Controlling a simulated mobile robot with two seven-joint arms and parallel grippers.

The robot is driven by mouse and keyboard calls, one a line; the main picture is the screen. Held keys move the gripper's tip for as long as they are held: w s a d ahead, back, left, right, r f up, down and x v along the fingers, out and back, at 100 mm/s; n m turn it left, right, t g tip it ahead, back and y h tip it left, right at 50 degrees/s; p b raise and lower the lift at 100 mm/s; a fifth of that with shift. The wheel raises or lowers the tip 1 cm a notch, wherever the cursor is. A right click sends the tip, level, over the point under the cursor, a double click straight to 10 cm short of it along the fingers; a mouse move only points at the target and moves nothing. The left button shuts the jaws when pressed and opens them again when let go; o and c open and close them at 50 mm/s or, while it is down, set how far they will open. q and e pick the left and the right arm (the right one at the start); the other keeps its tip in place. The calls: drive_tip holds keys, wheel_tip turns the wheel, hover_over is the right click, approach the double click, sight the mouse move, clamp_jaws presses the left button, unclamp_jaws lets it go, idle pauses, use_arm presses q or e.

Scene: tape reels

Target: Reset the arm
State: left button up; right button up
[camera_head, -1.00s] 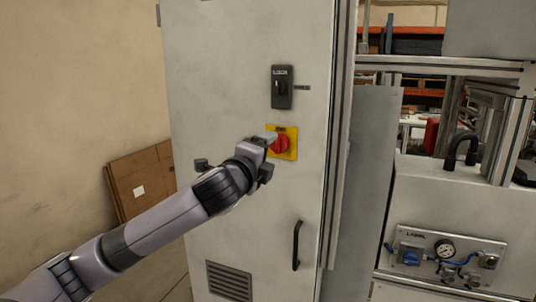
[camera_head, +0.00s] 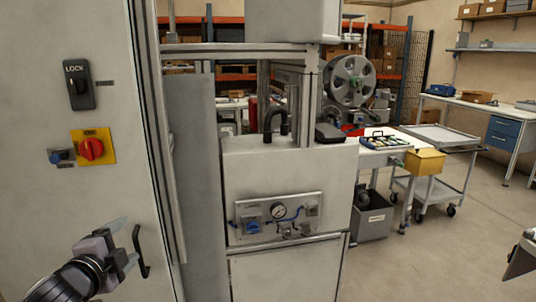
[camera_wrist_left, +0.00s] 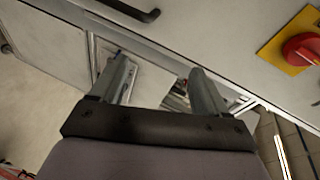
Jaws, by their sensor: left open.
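My left gripper (camera_head: 126,243) is open and empty at the lower left of the head view, in front of the grey cabinet (camera_head: 120,185) and beside its black handle (camera_head: 140,252). In the left wrist view, its two fingers (camera_wrist_left: 160,72) stand apart with nothing between them. A red rotary switch on a yellow plate (camera_head: 92,148) is above the gripper and apart from it. The switch also shows at the upper right of the left wrist view (camera_wrist_left: 302,48).
A small blue-and-grey fitting (camera_head: 60,157) sits left of the yellow plate, below a black LOCK switch (camera_head: 78,85). Right of the cabinet stand a machine with a gauge panel (camera_head: 278,220), a reel (camera_head: 350,80), a grey bin (camera_head: 372,218) and a cart (camera_head: 440,180). Floor is free at right.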

use_arm(q)
drive_tip(key=s+d+f+n+g+h, duration=0.1)
drive_tip(key=s+d+f+n, duration=0.2)
drive_tip(key=s+f, duration=0.35)
drive_tip(key=s+d+f+n+g+h, duration=0.1)
drive_tip(key=s+d+f+n+g, duration=0.2)
drive_tip(key=f, duration=0.7)
drive_tip(key=s+d+f+n, duration=0.2)
drive_tip(key=s+f+n, duration=0.1)
drive_tip(key=s+f, duration=0.3)
drive_tip(key=s+d+f+n+g, duration=0.1)
drive_tip(key=s+d+f+n, duration=0.1)
drive_tip(key=s+f+n, duration=0.2)
drive_tip(key=s+f, duration=0.3)
drive_tip(key=s, duration=0.3)
drive_tip(key=shift+s, duration=0.35)
drive_tip(key=shift+r, duration=0.1)
